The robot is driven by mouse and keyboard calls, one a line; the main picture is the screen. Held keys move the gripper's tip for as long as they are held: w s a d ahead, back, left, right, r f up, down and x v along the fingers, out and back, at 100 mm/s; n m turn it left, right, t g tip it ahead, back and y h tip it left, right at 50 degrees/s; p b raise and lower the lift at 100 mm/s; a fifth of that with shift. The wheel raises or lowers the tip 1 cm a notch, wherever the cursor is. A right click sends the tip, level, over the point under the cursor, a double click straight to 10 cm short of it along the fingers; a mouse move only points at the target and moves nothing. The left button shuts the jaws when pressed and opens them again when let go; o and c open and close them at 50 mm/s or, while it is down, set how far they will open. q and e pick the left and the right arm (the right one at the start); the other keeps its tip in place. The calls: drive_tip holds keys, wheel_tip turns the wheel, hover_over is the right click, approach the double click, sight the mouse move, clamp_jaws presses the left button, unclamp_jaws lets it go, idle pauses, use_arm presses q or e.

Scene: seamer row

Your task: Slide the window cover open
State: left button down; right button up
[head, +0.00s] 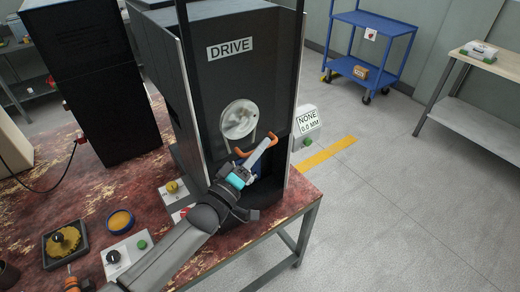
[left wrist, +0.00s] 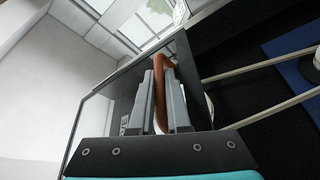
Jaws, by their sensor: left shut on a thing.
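The seamer is a tall dark housing with a DRIVE label (head: 231,48) and a pale round wheel (head: 239,119) on its front. An orange bar handle (head: 270,138) stands out below the wheel; I take it to be the window cover's handle. In the left wrist view the orange handle (left wrist: 164,62) rises between my fingers, in front of a dark glossy panel (left wrist: 125,88). My left gripper (head: 264,149) reaches up from the lower left and is shut on the handle. The cover's own edges are hard to make out. My right gripper is not in view.
A small box reading NONE 0.0 MM (head: 307,121) stands right of the housing. Control boxes with a green button (head: 141,245) and a yellow button (head: 172,187) sit on the worn red table (head: 88,195).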

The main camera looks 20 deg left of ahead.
use_arm(q)
drive_tip(key=shift+r+p, duration=1.1)
drive_tip(key=shift+r, duration=0.9)
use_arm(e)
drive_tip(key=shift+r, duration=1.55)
use_arm(q)
drive_tip(key=c, duration=0.9)
unclamp_jaws()
drive_tip(key=shift+f, duration=0.2)
drive_tip(key=shift+s+a+f, duration=0.15)
drive_tip(key=shift+s+f, duration=0.1)
drive_tip(key=shift+s, duration=0.2)
drive_tip(key=b+v, duration=0.1)
drive_tip(key=v, duration=1.3)
drive_tip(key=shift+s+r, duration=0.1)
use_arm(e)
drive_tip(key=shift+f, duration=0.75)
